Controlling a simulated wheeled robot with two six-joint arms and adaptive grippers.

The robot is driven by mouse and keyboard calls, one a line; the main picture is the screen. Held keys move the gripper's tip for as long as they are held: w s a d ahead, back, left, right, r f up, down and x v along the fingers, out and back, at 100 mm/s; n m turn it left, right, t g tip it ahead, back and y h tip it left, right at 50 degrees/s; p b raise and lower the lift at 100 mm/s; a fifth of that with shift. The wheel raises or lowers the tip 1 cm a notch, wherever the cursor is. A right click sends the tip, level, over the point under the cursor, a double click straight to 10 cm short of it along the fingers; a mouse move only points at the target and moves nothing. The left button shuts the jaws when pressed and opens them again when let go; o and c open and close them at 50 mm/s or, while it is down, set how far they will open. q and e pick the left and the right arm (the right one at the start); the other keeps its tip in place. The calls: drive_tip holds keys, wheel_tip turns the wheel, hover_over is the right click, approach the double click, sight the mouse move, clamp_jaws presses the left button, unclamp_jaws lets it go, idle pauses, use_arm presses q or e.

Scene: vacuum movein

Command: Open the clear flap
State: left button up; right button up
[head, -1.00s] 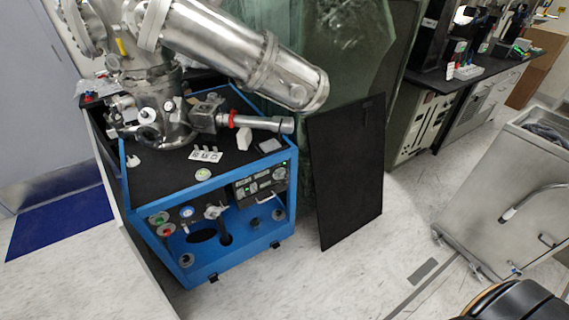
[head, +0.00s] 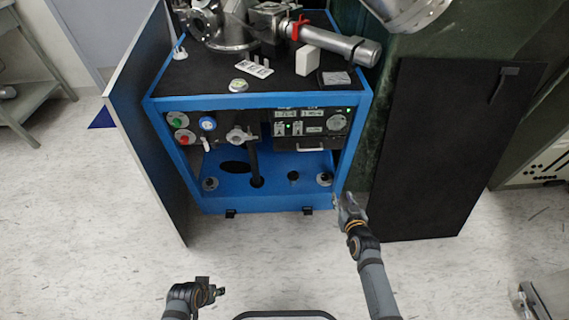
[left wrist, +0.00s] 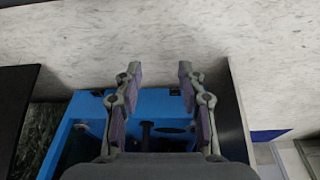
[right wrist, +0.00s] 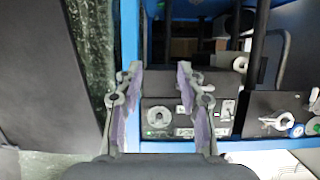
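The blue-framed vacuum cart (head: 258,103) stands ahead of me, its front showing valves, gauges and a lit control panel (head: 310,122). I cannot make out the clear flap's sheet for certain. Two small black hinge-like fittings (head: 230,213) sit along the front's bottom edge. My right gripper (head: 346,203) is near the cart's lower right front corner, apart from the black panel; it is open and empty in the right wrist view (right wrist: 158,68). My left gripper (head: 218,290) is low, well in front of the cart; it is open and empty in the left wrist view (left wrist: 158,68).
A tall black panel (head: 440,150) leans to the right of the cart. A thin upright panel (head: 140,120) stands along its left side. A metal shelf (head: 30,100) is at far left. The pale floor (head: 120,260) before the cart is clear.

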wheel_tip(320, 180, up, 3)
drive_tip(key=w+t+b, duration=0.2)
drive_tip(key=w+b, duration=0.1)
drive_tip(key=t+b, duration=0.2)
drive_tip(key=t, duration=0.1)
approach(339, 140)
drive_tip(key=w+b, duration=0.2)
drive_tip(key=w, duration=0.6)
drive_tip(key=shift+a+r, duration=0.1)
use_arm(q)
drive_tip(key=shift+t+h, duration=0.5)
drive_tip(key=shift+t, duration=0.3)
drive_tip(key=w+d+r, duration=0.2)
drive_tip(key=shift+d, duration=0.4)
use_arm(e)
clamp_jaws()
